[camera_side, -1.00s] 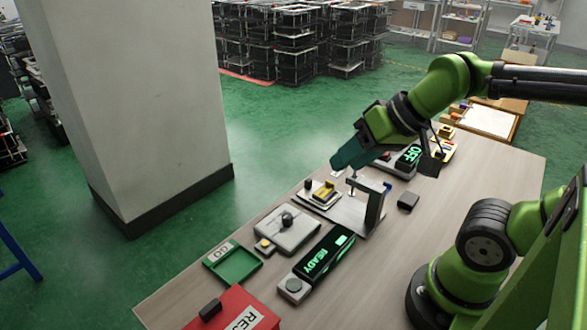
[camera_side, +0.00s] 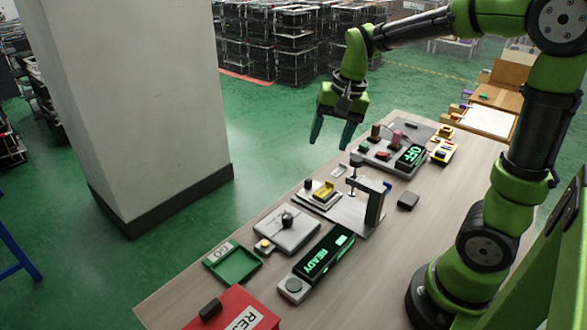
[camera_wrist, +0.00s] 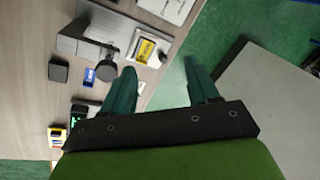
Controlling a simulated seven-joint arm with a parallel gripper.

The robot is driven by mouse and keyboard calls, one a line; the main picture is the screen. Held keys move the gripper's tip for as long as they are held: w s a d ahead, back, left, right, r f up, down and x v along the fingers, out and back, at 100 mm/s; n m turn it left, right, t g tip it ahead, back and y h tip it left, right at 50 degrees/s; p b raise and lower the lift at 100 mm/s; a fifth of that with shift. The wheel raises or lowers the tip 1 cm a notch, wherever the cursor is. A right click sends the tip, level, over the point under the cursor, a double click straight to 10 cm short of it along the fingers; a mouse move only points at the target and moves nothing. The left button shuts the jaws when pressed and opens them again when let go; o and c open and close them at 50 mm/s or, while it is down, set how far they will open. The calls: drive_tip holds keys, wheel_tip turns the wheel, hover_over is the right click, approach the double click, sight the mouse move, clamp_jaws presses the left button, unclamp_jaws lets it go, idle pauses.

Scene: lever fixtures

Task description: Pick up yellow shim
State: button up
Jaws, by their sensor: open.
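The yellow shim (camera_side: 323,191) appears to be the small yellow piece on a light plate beside the clamp fixture (camera_side: 372,205) in the side view. In the wrist view a yellow piece (camera_wrist: 146,51) lies on a white plate just beyond the left fingertip. My gripper (camera_side: 332,138) is open and empty, pointing down, above and behind the plate near the table's far edge. In the wrist view the fingers of my gripper (camera_wrist: 160,68) are wide apart with nothing between them.
A box reading OFF (camera_side: 410,157) and a box reading READY (camera_side: 318,254) stand on the table. A green GO tray (camera_side: 236,265) and a red box (camera_side: 240,308) are at the near left. A small dark block (camera_side: 408,200) lies right of the clamp. A pillar (camera_side: 135,110) stands beyond the table.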

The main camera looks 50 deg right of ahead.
drive_tip(key=w+d+f+m+g, duration=0.2)
drive_tip(key=w+d+m, duration=0.2)
drive_tip(key=d, duration=0.1)
drive_tip(key=m+h, duration=0.1)
drive_tip(key=m, duration=0.2)
hover_over(324, 189)
drive_tip(key=d, duration=0.2)
drive_tip(key=shift+g, duration=0.3)
wheel_tip(324, 189, down, 10)
drive_tip(key=shift+w+a+r, duration=0.1)
drive_tip(key=shift+s+f, duration=0.2)
drive_tip(key=shift+f, duration=1.2)
drive_tip(key=shift+s+f, duration=0.15)
drive_tip(key=shift+f, duration=1.2)
clamp_jaws()
